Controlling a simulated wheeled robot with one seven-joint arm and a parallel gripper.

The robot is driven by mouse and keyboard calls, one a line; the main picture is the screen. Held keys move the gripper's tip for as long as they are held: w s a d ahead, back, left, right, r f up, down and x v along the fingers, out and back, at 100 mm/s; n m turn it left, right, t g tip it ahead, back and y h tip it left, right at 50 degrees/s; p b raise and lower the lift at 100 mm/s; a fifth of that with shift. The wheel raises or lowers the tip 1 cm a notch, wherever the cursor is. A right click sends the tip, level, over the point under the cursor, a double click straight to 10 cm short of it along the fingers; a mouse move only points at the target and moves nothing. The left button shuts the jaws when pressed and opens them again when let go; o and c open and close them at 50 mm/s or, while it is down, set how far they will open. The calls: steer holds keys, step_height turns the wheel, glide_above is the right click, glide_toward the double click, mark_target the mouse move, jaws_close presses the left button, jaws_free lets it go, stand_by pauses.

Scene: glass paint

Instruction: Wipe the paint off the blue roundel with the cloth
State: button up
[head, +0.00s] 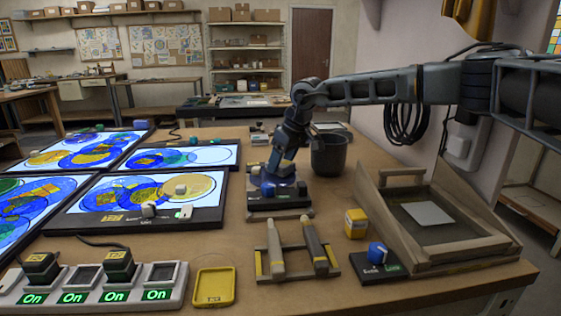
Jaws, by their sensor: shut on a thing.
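My gripper (276,178) points down at a dark box (285,206) right of the light panels. It is shut on what looks like a blue knob on that box; the fingers partly hide it. Blue roundels overlap yellow ones on the lit panels, including the near right panel (118,220), where a blue roundel (122,193) lies left of a yellow one. I cannot tell which blue roundel carries paint. No cloth is clearly recognisable; a pale flat square (427,213) lies in the wooden tray (470,232) at right, and I cannot tell whether it is cloth.
A dark bucket (329,155) stands behind my gripper. In front are a rack with two sticks (276,250), a yellow block (355,223), a blue-knobbed box (378,265), a yellow dish (214,287) and a switch strip (95,290) with green "On" labels. Bare wood shows between them.

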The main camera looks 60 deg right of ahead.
mark_target(281, 179)
steer(key=shift+d, duration=0.25)
steer(key=shift+s+a+b, duration=0.15)
steer(key=shift+s+a, duration=0.3)
steer(key=shift+a, duration=0.7)
steer(key=shift+s+a+b, duration=0.1)
steer(key=shift+s+a, duration=0.3)
steer(key=shift+a, duration=0.75)
steer(key=shift+s+a+b, duration=0.15)
steer(key=shift+s+a, duration=0.3)
steer(key=shift+a, duration=0.7)
steer(key=shift+s+d, duration=0.1)
